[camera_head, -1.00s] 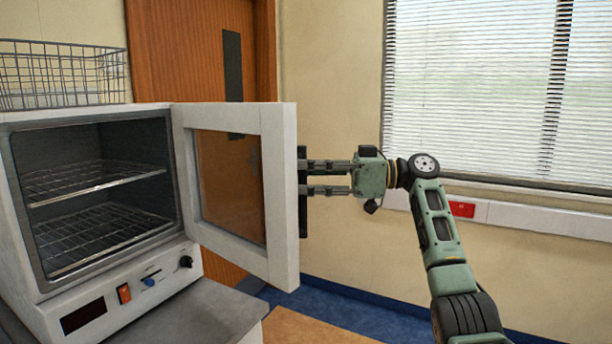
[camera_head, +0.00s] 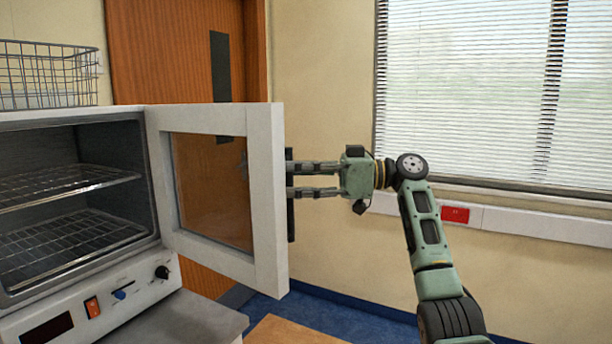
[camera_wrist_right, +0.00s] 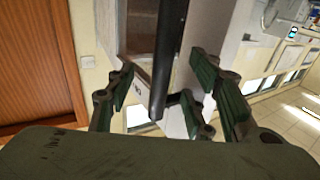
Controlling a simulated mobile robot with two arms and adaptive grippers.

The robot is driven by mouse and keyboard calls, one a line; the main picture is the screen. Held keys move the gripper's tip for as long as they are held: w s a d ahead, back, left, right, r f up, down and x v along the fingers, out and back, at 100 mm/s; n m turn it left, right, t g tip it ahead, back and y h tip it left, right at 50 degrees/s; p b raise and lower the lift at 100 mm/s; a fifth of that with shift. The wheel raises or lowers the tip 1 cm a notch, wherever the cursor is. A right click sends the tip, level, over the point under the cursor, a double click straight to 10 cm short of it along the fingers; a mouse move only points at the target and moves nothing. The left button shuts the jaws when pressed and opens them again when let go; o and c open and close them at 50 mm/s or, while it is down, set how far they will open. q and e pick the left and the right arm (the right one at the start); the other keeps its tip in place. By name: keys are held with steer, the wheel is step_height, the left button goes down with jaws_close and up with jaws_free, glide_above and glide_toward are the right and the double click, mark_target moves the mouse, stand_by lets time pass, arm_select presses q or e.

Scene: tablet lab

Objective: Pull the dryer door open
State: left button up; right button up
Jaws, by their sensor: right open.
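The dryer (camera_head: 75,290) is a white box oven at the left in the head view. Its door (camera_head: 268,200), white-framed with a brown-looking window (camera_head: 210,190), stands wide open, swung out to the right. The black upright handle (camera_head: 291,215) is on the door's outer side. My right gripper (camera_head: 294,180) is at this handle, its fingers level and reaching left to it. In the right wrist view the dark handle bar (camera_wrist_right: 170,50) runs between the open fingers (camera_wrist_right: 160,98); I cannot tell whether they touch it. My left gripper is not in view.
Wire shelves (camera_head: 70,240) show inside the dryer. A wire basket (camera_head: 45,80) sits on top. A grey bench top (camera_head: 185,320) lies under it. A wooden room door (camera_head: 165,60) stands behind. A window with blinds (camera_head: 460,90) and a wall trunking (camera_head: 510,220) are at the right.

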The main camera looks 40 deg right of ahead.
steer(key=shift+w+a+r, duration=0.2)
steer(key=shift+a, duration=0.1)
steer(key=shift+d, duration=0.1)
steer(key=v, duration=1.2)
steer(key=shift+f, duration=0.2)
steer(key=shift+s+d, duration=0.1)
steer(key=shift+d, duration=0.05)
